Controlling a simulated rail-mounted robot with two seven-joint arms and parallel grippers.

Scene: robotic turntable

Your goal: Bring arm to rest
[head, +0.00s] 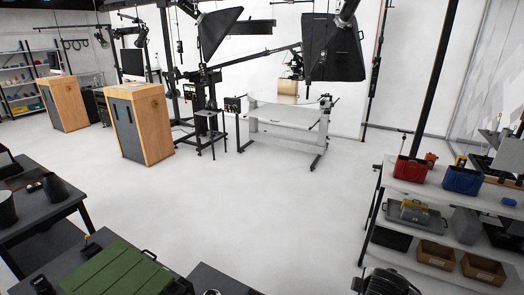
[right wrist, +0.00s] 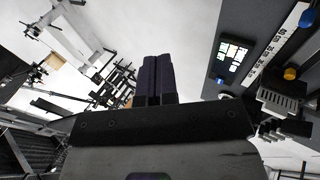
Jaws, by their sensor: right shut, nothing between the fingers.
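My right gripper (right wrist: 158,78) shows in the right wrist view, with its two dark fingers side by side and touching. It is shut with nothing between the fingers. The pale floor and room lie beyond the fingertips, and they touch nothing there. I cannot make out either gripper in the head view. My left gripper is not in view.
A white shelf unit (head: 445,189) at the right holds a red bin (head: 411,169) and a blue bin (head: 462,180). A green case (head: 115,275) lies at the lower left. Wooden cabinets (head: 154,125) and a white table (head: 285,113) stand farther back. The middle floor is clear.

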